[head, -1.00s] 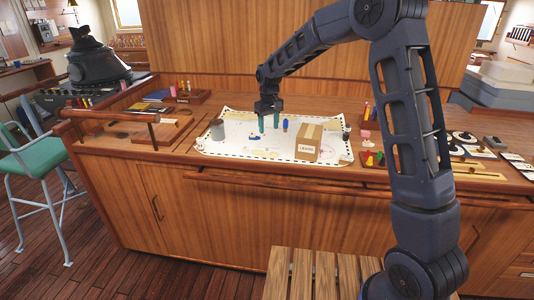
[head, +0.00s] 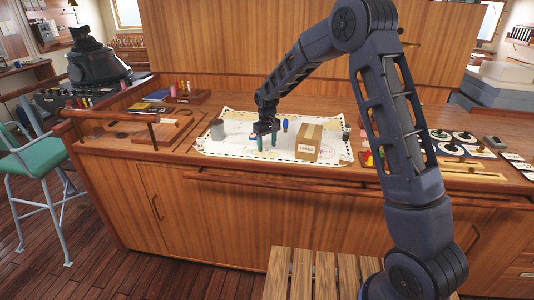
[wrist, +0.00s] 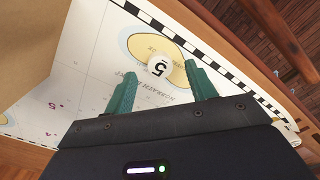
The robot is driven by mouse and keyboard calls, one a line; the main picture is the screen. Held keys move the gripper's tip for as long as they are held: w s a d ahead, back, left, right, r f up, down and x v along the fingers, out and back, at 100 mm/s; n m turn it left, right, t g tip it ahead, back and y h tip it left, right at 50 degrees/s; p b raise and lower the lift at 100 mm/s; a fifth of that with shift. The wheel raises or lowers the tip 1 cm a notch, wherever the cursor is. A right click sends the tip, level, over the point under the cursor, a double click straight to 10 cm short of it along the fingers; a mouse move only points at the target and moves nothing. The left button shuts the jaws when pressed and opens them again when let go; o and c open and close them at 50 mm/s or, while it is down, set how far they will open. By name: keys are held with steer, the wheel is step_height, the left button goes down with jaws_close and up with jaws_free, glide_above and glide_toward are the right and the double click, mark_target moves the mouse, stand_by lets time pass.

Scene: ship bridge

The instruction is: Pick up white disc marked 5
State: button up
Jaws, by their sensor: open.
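The white disc marked 5 (wrist: 159,65) lies on the chart (wrist: 84,72) in the wrist view, on a yellow printed island shape. It is between and just beyond the green fingertips of my gripper (wrist: 160,82), which is open and empty. In the head view my gripper (head: 267,146) points down over the chart (head: 225,147), left of the cardboard box. The disc cannot be made out in the head view.
A cardboard box (head: 308,142) stands close on the right of my gripper and fills the upper left of the wrist view (wrist: 30,40). A blue peg-like piece (head: 285,126) stands behind it. A grey cup (head: 217,129) stands at the chart's left.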

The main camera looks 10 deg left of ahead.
step_height(320, 180, down, 2)
steer(key=shift+f, duration=0.15)
steer(key=shift+c, duration=0.3)
steer(key=c, duration=1)
